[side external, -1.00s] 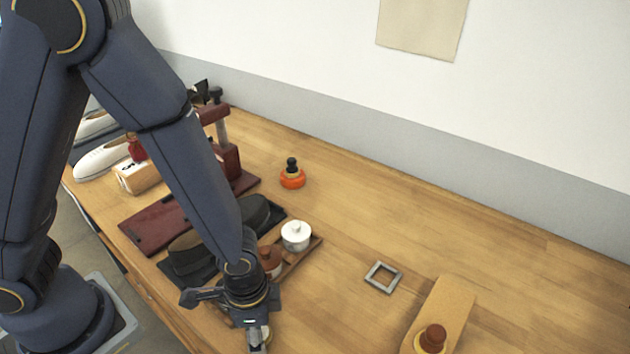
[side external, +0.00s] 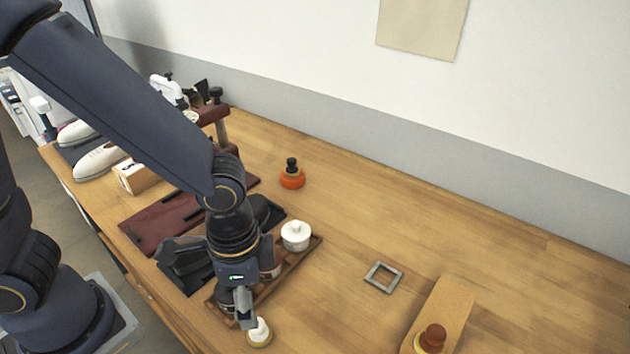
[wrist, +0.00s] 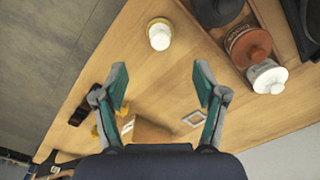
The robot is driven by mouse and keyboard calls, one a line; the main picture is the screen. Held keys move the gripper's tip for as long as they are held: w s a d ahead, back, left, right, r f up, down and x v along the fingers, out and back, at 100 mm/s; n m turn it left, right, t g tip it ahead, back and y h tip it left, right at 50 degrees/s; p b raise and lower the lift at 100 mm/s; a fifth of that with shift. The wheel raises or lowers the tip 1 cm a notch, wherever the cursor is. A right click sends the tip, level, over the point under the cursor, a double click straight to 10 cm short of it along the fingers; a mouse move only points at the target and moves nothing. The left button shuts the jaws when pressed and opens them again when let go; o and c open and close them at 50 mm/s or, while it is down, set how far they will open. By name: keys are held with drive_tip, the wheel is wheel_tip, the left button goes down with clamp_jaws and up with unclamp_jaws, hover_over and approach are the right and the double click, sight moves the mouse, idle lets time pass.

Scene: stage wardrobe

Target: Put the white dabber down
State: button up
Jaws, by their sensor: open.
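The white dabber (side external: 259,332) has a white top and a tan base. It stands upright on the bare wooden table, just off the near end of the pot tray and close to the table's front edge. It also shows in the wrist view (wrist: 159,36), beyond my fingertips and apart from them. My gripper (wrist: 160,82) is open, with nothing between its fingers. In the side view my gripper (side external: 243,308) hangs over the near end of the tray, left of and above the dabber.
The tray (side external: 304,254) holds a white pot (side external: 296,236), a brown pot (wrist: 249,46) and a dark pot (wrist: 215,8). A grey square frame (side external: 383,277) lies to the right. A wooden block (side external: 444,306) with a brown-topped dabber is farther right. An orange-based bottle (side external: 292,176) stands behind.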

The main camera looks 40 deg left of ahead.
drive_tip(key=s+a+r+n+t, duration=0.1)
drive_tip(key=a+r+n+t, duration=0.4)
drive_tip(key=a+r+n, duration=0.4)
drive_tip(key=a+r, duration=0.7)
drive_tip(key=a, duration=0.1)
drive_tip(key=shift+r+t, duration=0.3)
drive_tip(key=shift+r, duration=0.05)
